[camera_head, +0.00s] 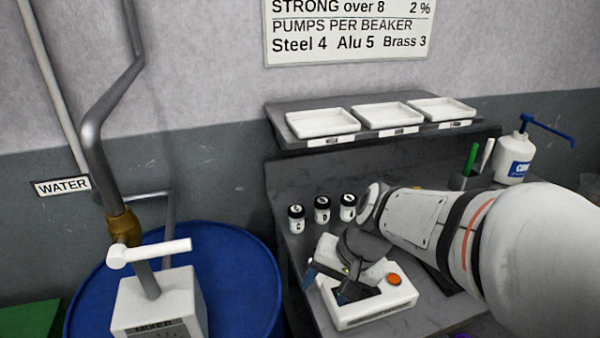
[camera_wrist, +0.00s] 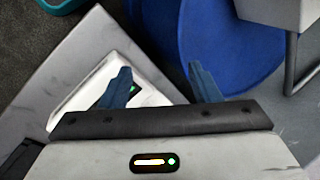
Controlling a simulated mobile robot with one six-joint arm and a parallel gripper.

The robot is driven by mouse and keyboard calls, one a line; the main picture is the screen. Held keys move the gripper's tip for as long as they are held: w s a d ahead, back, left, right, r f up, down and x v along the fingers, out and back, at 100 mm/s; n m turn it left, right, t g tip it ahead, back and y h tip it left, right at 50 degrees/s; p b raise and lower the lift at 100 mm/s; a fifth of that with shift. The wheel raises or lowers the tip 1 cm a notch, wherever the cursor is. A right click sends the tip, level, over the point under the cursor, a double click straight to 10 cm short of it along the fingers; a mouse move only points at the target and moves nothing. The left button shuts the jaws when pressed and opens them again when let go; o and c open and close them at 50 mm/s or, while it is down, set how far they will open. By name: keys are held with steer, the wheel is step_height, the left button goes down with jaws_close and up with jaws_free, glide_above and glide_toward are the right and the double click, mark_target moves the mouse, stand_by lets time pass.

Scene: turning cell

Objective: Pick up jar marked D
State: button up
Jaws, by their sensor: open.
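Three small white jars with black lids stand in a row on the grey bench, left of my arm in the head view. The middle jar (camera_head: 321,215) appears to be marked D. The left jar (camera_head: 296,224) appears to be marked C, and the right jar's (camera_head: 348,212) letter is too small to read surely. My gripper (camera_head: 329,285) is open and empty, in front of the jars and over a white device (camera_head: 365,318) with an orange button. In the wrist view my gripper (camera_wrist: 163,84) shows two blue fingers apart, with no jar in view.
A blue drum (camera_head: 240,270) and a white mixer box (camera_head: 165,305) stand left of the bench (camera_head: 290,262). A shelf with three white trays (camera_head: 322,122) overhangs behind the jars. A pump bottle (camera_head: 515,158) and a pen holder (camera_head: 466,182) are at the back right.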

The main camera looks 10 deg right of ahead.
steer(key=w+a+r+m+t+y+p, duration=0.1)
steer(key=w+a+m+y, duration=0.1)
steer(key=w+m, duration=0.25)
steer(key=w+a+r+m+y+p, duration=0.1)
steer(key=w+a+m+y+p, duration=0.15)
steer(key=w, duration=0.25)
steer(key=m+t+h+p, duration=0.4)
steer(key=m+t, duration=0.6)
steer(key=m, duration=1)
glide_toward(324, 201)
steer(key=w, duration=0.3)
steer(key=shift+y, duration=0.35)
steer(key=shift+s+a+f+p+x, duration=0.15)
steer(key=shift+p+x, duration=0.5)
steer(key=shift+x, duration=0.65)
steer(key=shift+s+f+p+x, duration=0.1)
steer(key=shift+f+p+x, duration=0.2)
steer(key=shift+p+x, duration=0.7)
steer(key=shift+s+a+f+p+x, duration=0.1)
steer(key=shift+s+f+p+x, duration=0.2)
steer(key=shift+x, duration=1.3)
steer(key=shift+w+r, duration=0.1)
steer(key=shift+w, duration=0.05)
steer(key=c, duration=0.7)
steer(key=shift+c, duration=0.4)
